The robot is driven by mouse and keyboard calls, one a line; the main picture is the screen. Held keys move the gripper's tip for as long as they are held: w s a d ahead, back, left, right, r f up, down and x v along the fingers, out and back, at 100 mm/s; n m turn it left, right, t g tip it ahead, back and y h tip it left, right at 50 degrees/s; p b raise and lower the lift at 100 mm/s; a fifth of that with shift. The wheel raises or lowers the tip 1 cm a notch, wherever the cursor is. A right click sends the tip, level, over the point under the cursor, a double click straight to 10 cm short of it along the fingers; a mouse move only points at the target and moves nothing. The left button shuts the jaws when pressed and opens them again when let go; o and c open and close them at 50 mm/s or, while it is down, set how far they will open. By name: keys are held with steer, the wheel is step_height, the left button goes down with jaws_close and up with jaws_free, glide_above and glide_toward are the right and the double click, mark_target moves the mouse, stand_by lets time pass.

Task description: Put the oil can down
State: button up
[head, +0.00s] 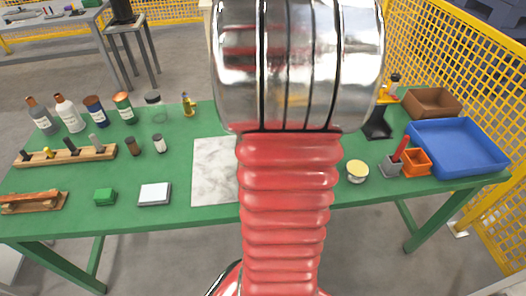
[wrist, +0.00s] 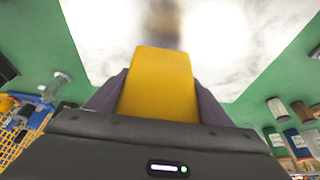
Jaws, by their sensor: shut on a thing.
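In the wrist view, my gripper (wrist: 156,92) is shut on a yellow, flat-faced body, which I take to be the oil can (wrist: 160,72). The dark fingers press on its two sides. Its far end is out of sight, so I cannot tell its whole shape or whether it touches anything. Beyond it lies the white marbled slab (wrist: 225,35), with a blurred brown patch on it. In the head view the slab (head: 213,170) lies mid-table, partly behind my red arm. My gripper and the can are hidden there.
The green table (head: 215,213) holds several bottles (head: 68,113) and a wooden rack (head: 70,155) at left. At right are a blue tray (head: 457,147), a brown bin (head: 432,102), an orange box (head: 415,162) and a round tin (head: 357,171). The slab's visible left part is bare.

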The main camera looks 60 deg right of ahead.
steer(key=shift+f, duration=1.8)
steer(key=o, duration=1.7)
steer(key=shift+v, duration=6)
